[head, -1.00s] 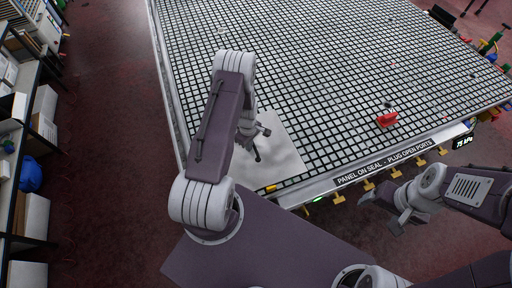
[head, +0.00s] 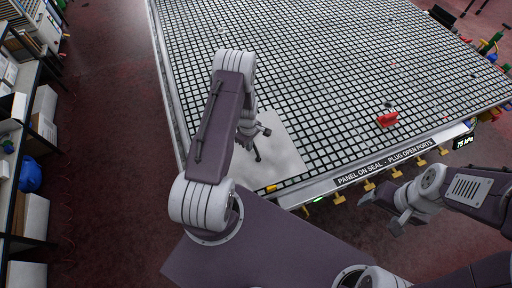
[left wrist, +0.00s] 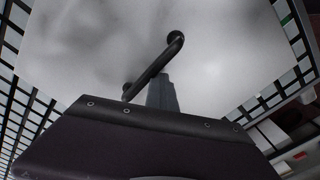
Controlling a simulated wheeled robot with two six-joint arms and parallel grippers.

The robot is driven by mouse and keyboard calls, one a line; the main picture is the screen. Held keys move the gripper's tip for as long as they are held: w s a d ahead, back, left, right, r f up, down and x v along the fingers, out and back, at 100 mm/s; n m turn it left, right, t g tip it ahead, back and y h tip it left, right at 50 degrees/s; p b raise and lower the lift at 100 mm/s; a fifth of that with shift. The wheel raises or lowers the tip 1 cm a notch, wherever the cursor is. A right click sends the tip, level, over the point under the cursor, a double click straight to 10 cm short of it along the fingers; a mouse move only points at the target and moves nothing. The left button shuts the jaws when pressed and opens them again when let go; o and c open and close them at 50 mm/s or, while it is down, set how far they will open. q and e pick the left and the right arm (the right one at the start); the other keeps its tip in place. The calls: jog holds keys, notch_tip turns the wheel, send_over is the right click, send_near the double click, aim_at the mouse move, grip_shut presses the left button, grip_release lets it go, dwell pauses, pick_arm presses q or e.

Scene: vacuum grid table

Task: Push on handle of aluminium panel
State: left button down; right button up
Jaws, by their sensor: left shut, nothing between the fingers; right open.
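The aluminium panel (head: 285,160) is a pale, smooth sheet lying flat on the near left corner of the grid table; it fills much of the left wrist view (left wrist: 90,45). Its handle (left wrist: 152,68) is a dark bar running diagonally, with a rounded knob at its upper right end. My left gripper (left wrist: 162,92) is shut and empty, with its grey fingers close beside the bar; I cannot tell whether they touch it. In the head view my left arm partly hides this gripper (head: 247,140). My right gripper (head: 384,211) is open and empty, off the table's near edge.
The black-and-white grid table (head: 330,60) is mostly bare. A red object (head: 388,119) sits on it to the right. Yellow valves (head: 369,184) line the near edge, with a gauge display (head: 464,141) at right. Shelves with boxes (head: 43,128) stand at left.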

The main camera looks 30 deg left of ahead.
pick_arm(q)
jog(key=shift+w, duration=0.15)
jog(key=shift+s+a, duration=0.35)
jog(key=shift+s, duration=0.2)
jog(key=shift+s+a, duration=0.7)
jog(key=shift+s, duration=0.15)
notch_tip(320, 180, up, 8)
jog(key=p, duration=0.6)
jog(key=shift+p, duration=0.3)
